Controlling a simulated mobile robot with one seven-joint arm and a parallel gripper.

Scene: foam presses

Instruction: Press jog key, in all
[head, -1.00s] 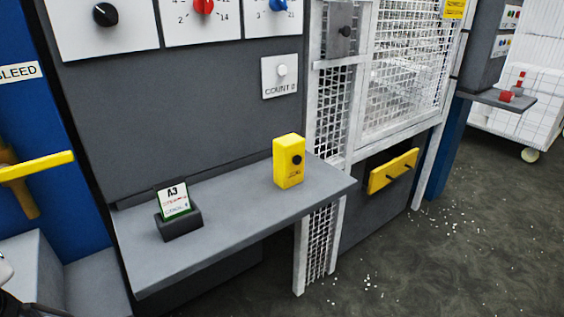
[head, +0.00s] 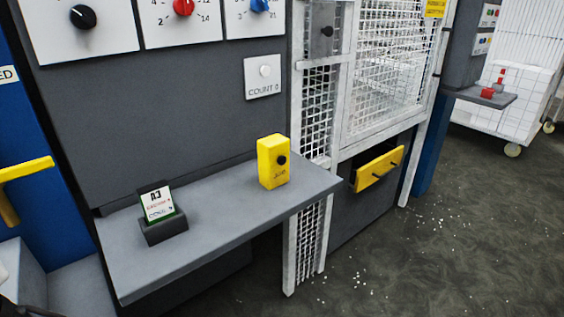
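The jog key is a yellow upright box (head: 272,165) with a round black button (head: 282,160) on its front face and small lettering below it. It stands on the grey shelf (head: 215,215), near the shelf's right end. Nothing touches it. My gripper is not clearly visible; only a small part of my arm shows at the bottom left corner of the head view, well apart from the jog key.
A card (head: 158,203) stands in a dark holder on the shelf's left. Above are dials and a COUNT 0 panel (head: 263,77) with a white button. Right are a white mesh gate (head: 390,75) and a yellow-fronted drawer (head: 379,168). The floor at right is open.

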